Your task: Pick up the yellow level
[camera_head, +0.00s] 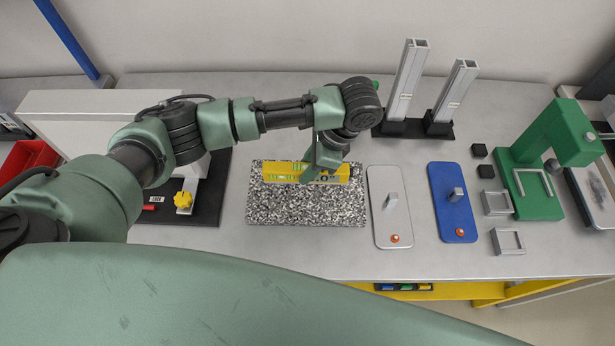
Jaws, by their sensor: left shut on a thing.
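The yellow level (281,171) lies lengthwise across the speckled granite plate (300,211), near its back half. Green vial windows show on its face. My left gripper (318,174) comes down from above and is shut on the level, right of its middle. The fingers hide part of the level. I cannot tell whether the level touches the plate or hangs just above it. My right gripper is not in view.
Right of the plate lie a white panel (380,220) and a blue panel (463,220). Two upright metal profiles (406,82) stand behind. A green press (530,200) stands at the right. A yellow knob (180,200) is at the left. Bare bench shows in front.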

